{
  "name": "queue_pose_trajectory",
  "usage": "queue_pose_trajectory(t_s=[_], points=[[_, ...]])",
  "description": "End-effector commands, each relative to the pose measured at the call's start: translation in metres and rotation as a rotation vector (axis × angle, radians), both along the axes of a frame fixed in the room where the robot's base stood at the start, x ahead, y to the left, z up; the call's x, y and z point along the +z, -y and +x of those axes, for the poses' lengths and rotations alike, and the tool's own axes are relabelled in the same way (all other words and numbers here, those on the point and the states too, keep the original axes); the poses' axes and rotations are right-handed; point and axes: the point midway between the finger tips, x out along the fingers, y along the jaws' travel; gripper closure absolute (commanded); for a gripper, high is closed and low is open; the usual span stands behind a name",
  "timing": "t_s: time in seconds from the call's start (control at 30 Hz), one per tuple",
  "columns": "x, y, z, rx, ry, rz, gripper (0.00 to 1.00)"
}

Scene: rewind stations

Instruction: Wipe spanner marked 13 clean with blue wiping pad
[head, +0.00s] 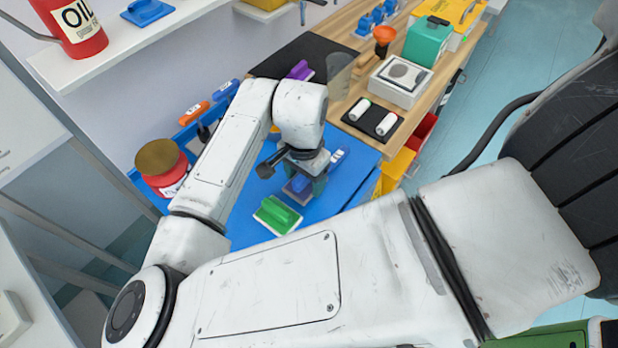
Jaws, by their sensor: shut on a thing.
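My gripper (312,172) points down over the blue work mat and is shut on a blue-purple pad (299,189), low at the mat's surface. My wrist hides part of the pad, so whether it touches the surface is unclear. A green pad with a raised grip (277,215) lies just in front of it, to the lower left. A small blue-and-white item (337,158) lies right of my wrist, too small to identify. I cannot make out the spanner marked 13 or any number.
The blue mat (345,185) has free room right of my gripper. A red tin (163,167) stands left; orange- and blue-handled tools (195,113) are behind it. A purple pad (300,70) lies on a black mat. A white scale-like box (399,80) stands on the wooden bench.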

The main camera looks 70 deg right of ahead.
Motion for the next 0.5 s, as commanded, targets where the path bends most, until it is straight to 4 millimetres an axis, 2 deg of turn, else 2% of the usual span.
queue_pose_trajectory(t_s=[0.23,0.5], points=[[0.001,0.003,0.01,0.001,0.001,0.0,0.62],[-0.001,-0.001,-0.002,-0.001,-0.001,-0.001,0.62]])
